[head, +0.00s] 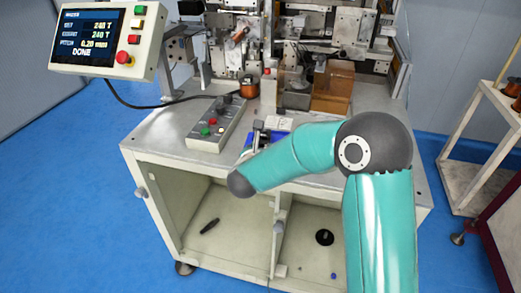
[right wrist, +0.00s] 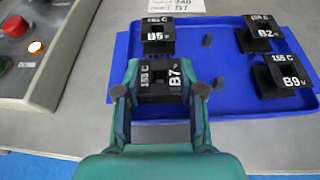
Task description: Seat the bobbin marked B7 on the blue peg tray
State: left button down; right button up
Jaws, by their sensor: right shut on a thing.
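The bobbin marked B7 (right wrist: 160,80) is black with white lettering and sits between the fingers of my right gripper (right wrist: 160,92) in the right wrist view. The fingers are shut on its two sides. It is over the front left part of the blue peg tray (right wrist: 235,128); I cannot tell whether it rests there or is held just above. My left gripper is not in view.
Black bobbins B5 (right wrist: 158,36), B2 (right wrist: 260,34) and B9 (right wrist: 284,75) stand on the tray. A control box (head: 216,123) with buttons lies left of the tray. The winder screen (head: 88,37) reads DONE.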

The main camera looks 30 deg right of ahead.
jog(key=o, duration=0.9)
jog(key=shift+f, duration=0.1)
jog(key=shift+o, duration=0.2)
jog(key=v, duration=1.2)
